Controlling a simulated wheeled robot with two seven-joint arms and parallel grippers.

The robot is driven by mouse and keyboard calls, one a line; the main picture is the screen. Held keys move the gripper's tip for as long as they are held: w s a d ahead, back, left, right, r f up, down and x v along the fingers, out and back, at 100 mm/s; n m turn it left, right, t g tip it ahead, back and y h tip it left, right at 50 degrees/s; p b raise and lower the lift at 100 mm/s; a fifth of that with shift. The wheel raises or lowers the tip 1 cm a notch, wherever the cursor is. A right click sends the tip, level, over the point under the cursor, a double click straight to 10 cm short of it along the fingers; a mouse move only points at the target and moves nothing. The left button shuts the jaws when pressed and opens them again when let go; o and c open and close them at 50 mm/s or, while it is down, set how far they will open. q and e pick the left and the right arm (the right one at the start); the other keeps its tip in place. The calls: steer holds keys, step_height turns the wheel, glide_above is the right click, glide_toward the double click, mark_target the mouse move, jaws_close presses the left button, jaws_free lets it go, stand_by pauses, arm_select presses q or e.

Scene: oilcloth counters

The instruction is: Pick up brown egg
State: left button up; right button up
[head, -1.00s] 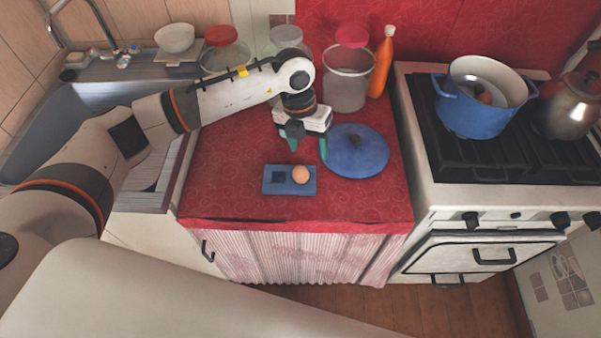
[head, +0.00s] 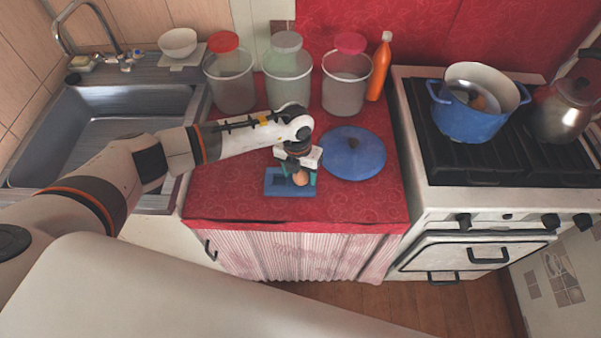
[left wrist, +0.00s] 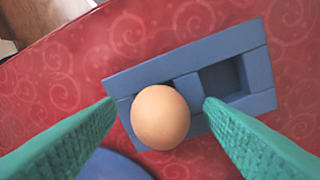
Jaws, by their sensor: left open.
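The brown egg (head: 300,178) sits in one compartment of a small blue two-compartment holder (head: 289,190) on the red counter. It also shows in the left wrist view (left wrist: 160,117), where the other compartment of the holder (left wrist: 187,62) is empty. My left gripper (head: 299,179) is open, with its green fingers (left wrist: 159,108) on either side of the egg. I cannot tell from the wrist view whether a finger touches the egg. In the head view the gripper partly covers the egg and the holder. My right gripper is not in view.
A blue lid (head: 355,153) lies just right of the holder. Several jars and an orange bottle (head: 380,68) stand behind. A stove with a blue pot (head: 468,120) is at the right, and a sink (head: 100,125) is at the left. The counter's front strip is clear.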

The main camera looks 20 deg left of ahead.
arm_select(q)
steer(key=shift+f, duration=0.3)
steer(key=c, duration=0.7)
steer(key=shift+r, duration=0.15)
